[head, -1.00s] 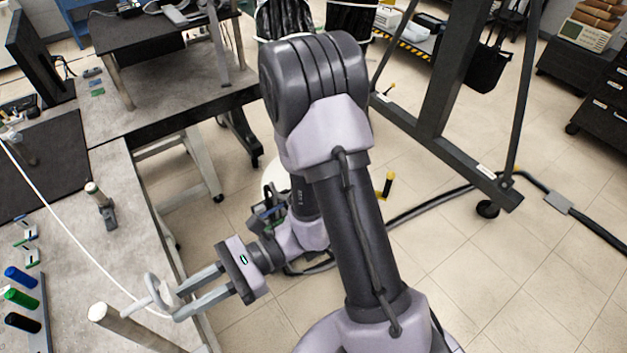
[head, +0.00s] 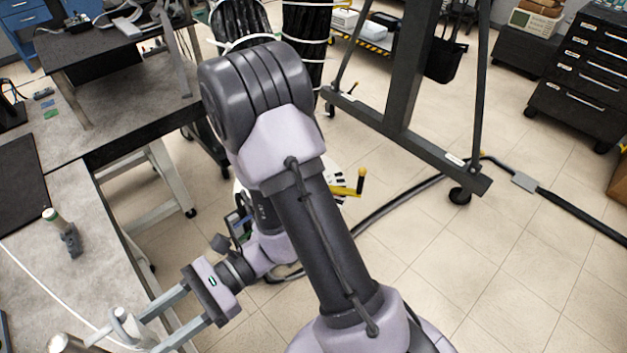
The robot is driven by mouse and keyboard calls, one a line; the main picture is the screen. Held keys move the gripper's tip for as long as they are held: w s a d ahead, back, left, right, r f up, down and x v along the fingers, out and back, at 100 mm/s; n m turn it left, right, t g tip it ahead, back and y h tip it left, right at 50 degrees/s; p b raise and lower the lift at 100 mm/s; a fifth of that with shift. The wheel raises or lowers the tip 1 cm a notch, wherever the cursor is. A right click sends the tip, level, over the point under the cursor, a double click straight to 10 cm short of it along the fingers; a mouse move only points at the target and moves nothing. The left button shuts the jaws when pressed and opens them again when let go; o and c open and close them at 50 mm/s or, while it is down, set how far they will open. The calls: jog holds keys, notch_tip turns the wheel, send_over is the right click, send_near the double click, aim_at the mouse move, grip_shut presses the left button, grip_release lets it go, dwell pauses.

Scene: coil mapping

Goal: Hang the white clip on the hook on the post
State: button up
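My gripper (head: 148,335) is at the lower left, its two grey fingers pointing left over the bench. The white clip (head: 122,322) is at the fingertips and appears held between them; the contact is small and hard to make out. A white cable (head: 45,281) runs from the clip area up and left across the bench. A round post top (head: 66,344) shows at the bottom edge, just left of and below the clip; the rest of that post is cut off. I cannot make out a hook on it, nor whether the clip touches it.
A smaller upright (head: 52,217) with a dark base stands on the grey bench (head: 100,240). A dark mat (head: 20,190) lies at the left. A black wheeled frame (head: 400,120) and a floor cable (head: 400,210) are to the right. The tiled floor at right is mostly clear.

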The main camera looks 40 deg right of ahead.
jog(key=s+d+n+t+h+b, duration=0.2)
jog(key=d+n+t+h+b, duration=0.5)
jog(key=d+n+h+b, duration=0.5)
jog(key=d+h, duration=0.4)
jog(key=d, duration=0.2)
jog(key=shift+s+f+n, duration=0.15)
jog(key=shift+s+n, duration=0.25)
dwell(2.5)
